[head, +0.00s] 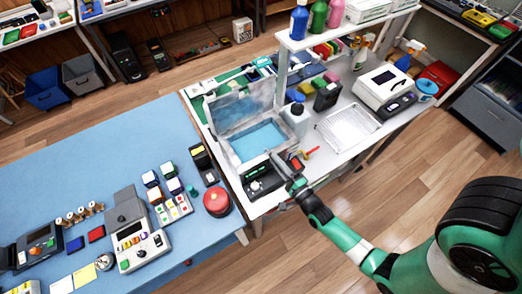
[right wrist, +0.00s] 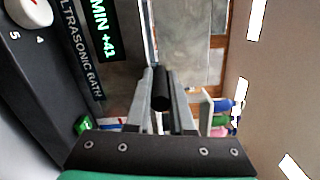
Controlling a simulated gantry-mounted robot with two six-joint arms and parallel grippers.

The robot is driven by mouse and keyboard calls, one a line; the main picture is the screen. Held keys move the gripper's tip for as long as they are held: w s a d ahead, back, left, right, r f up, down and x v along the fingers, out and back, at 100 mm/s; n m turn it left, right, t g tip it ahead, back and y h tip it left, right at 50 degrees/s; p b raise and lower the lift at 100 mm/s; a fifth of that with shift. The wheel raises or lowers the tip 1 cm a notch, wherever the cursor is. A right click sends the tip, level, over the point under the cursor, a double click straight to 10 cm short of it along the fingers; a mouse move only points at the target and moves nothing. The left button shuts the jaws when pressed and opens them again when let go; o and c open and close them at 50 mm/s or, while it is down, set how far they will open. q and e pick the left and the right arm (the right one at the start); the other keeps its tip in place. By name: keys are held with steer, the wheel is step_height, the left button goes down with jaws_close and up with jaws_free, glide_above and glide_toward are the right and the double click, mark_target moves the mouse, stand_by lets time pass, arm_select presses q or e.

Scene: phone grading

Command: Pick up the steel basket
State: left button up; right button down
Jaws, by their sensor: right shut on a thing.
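The ultrasonic bath (head: 258,141), with blue liquid inside and its clear lid raised, stands on the white bench. My right gripper (head: 277,160) is at the bath's front edge, beside its control panel. In the right wrist view, my right gripper (right wrist: 159,88) is shut on a short black grip (right wrist: 161,98), which looks like the steel basket's handle. The basket's body cannot be made out clearly in either view; the bath rim and my gripper cover part of that area. My left gripper is not in view.
A wire drain tray (head: 348,127) lies right of the bath, with a white jug (head: 296,118) between them. A shelf with bottles stands behind.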

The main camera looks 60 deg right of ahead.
steer(key=shift+r, duration=0.15)
stand_by(0.5)
step_height(320, 180, up, 9)
steer(key=p, duration=0.4)
steer(key=shift+r, duration=0.15)
step_height(320, 180, up, 8)
steer(key=p, duration=0.7)
steer(key=shift+r, duration=0.25)
